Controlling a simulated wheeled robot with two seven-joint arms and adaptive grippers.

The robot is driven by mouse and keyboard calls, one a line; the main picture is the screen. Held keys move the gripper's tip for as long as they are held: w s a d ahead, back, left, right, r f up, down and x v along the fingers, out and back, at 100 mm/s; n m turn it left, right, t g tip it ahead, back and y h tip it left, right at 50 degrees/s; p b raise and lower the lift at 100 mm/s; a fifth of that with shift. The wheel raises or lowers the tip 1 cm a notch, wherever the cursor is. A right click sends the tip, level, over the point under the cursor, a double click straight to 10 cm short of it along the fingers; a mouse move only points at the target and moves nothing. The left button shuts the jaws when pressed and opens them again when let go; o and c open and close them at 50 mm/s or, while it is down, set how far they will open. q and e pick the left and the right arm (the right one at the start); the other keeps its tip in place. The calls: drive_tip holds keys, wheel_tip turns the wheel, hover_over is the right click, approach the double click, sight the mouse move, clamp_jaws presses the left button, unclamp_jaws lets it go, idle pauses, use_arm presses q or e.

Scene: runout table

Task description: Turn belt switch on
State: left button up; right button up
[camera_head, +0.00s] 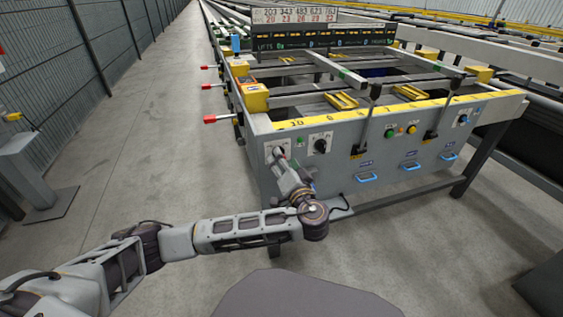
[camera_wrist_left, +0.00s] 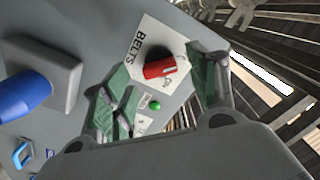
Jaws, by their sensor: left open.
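The belt switch is a red knob (camera_wrist_left: 160,66) on a white plate lettered BELTS (camera_wrist_left: 148,42) in the left wrist view. It lies between and beyond the green-padded fingers of my left gripper (camera_wrist_left: 162,90), which are open and apart on either side. I cannot tell whether the fingers touch it. In the head view my left gripper (camera_head: 279,160) is at the left end of the table's grey front panel (camera_head: 348,138), in front of the white switch plate (camera_head: 271,149) and hiding most of the knob. My right gripper is not in view.
A black knob (camera_head: 320,145) on another plate sits just right of the switch. Green (camera_head: 390,132) and yellow buttons, levers and blue handles (camera_head: 367,178) are farther right. A small green light (camera_wrist_left: 155,105) is near the switch. Red-tipped levers (camera_head: 210,119) stick out left.

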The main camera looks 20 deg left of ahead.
use_arm(q)
drive_tip(key=shift+b+x, duration=0.3)
drive_tip(key=shift+x, duration=0.85)
drive_tip(key=shift+c, duration=0.4)
drive_tip(key=c, duration=0.9)
drive_tip(key=shift+c, duration=0.2)
